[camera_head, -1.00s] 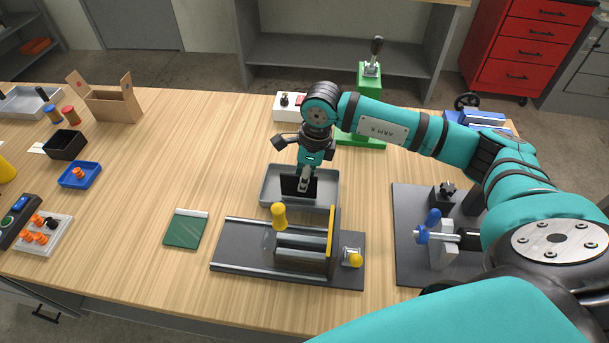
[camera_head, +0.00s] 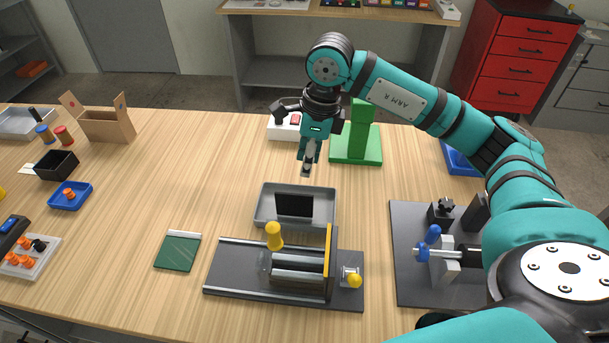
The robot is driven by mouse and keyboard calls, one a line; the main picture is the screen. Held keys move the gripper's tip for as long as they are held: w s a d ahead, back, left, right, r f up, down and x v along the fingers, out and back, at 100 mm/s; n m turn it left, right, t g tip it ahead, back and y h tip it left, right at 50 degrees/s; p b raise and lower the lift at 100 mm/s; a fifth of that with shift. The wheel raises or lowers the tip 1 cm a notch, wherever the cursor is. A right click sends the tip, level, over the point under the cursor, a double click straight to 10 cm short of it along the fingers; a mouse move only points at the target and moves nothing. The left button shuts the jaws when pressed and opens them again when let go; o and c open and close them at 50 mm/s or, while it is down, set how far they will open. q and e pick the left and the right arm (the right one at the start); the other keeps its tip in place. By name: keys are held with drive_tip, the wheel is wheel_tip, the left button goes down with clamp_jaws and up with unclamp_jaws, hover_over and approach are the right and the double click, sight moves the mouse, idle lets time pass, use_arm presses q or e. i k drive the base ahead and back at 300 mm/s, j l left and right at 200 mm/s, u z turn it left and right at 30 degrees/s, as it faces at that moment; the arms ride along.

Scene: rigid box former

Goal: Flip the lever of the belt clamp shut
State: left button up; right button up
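A dark fixture (camera_head: 232,276) with two rails lies at the front middle of the table. A lever with a yellow knob (camera_head: 274,236) stands upright on it, beside grey cylindrical bars (camera_head: 297,268) and a yellow-edged plate (camera_head: 329,262). A second yellow knob (camera_head: 355,281) is at its right end. I cannot tell for sure which part is the belt clamp; another fixture (camera_head: 408,285) at right has a blue handle (camera_head: 432,234). My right gripper (camera_head: 306,167) hangs above the table, behind and apart from both fixtures. Its fingers overlap from this angle. My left gripper is out of view.
A grey tray (camera_head: 262,207) holding a black panel (camera_head: 294,204) stands behind the middle fixture. A green stand (camera_head: 360,145) is behind my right gripper. A green card (camera_head: 178,251) lies at left. Bare table lies left of the tray.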

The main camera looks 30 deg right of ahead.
sight(355, 280)
drive_tip(key=k+j, duration=1.05)
drive_tip(key=k, duration=0.25)
